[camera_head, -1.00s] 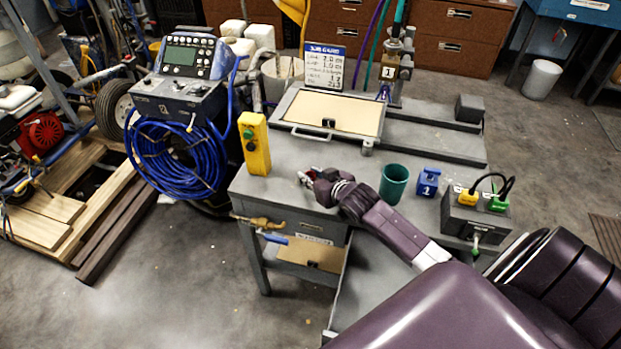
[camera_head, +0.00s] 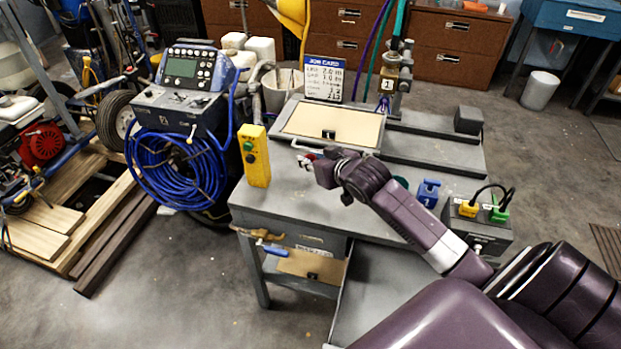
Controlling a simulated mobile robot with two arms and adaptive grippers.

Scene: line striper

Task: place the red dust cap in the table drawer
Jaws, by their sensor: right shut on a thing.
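My right gripper (camera_head: 304,159) is above the grey worktable (camera_head: 285,205), its fingers pointing left. It is shut on a small red thing, the red dust cap (camera_head: 310,156), of which only a little shows between the fingers. The table drawer (camera_head: 312,241) is in the table's front side, below and in front of the gripper. Its front looks flush with the table, and I cannot see inside it. My left gripper is not in view.
A yellow button box (camera_head: 254,157) stands at the table's left edge. A blue block (camera_head: 428,191) and a black box with plugs (camera_head: 478,225) stand right of my arm. A framed panel (camera_head: 330,125) lies behind.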

